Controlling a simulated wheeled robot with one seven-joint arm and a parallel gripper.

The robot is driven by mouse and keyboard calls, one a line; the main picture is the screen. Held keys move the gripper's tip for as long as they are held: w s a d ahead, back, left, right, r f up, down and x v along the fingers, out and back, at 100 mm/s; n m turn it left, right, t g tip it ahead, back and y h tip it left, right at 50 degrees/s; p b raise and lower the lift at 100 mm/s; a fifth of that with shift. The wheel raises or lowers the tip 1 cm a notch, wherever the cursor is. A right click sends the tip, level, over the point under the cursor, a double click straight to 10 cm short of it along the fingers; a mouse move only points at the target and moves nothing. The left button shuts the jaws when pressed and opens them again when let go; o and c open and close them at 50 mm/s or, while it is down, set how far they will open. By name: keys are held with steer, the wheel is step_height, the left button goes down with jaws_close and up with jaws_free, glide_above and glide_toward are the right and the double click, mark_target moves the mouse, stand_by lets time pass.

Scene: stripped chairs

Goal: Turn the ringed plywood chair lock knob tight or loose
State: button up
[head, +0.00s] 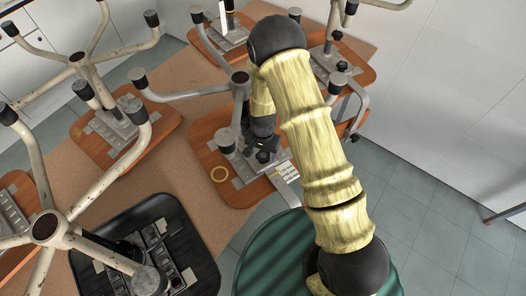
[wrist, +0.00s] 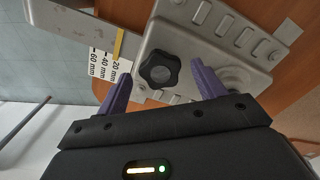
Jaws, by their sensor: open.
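In the head view the knob cannot be made out behind my gripper (head: 263,155). My gripper (wrist: 161,75) is open, with one purple finger on each side of the knob and a visible gap to each. I cannot tell how deep the fingertips reach.
A slide bar (wrist: 62,22) with a millimetre scale (wrist: 108,68) and yellow mark runs beside the knob. Chair legs (head: 190,95) rise close to my arm. Other upturned chairs, including a black seat (head: 203,262), crowd the brown bench (head: 185,188). Open floor (head: 420,215) lies right.

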steer(key=shift+f, duration=0.5)
steer(key=c, duration=1)
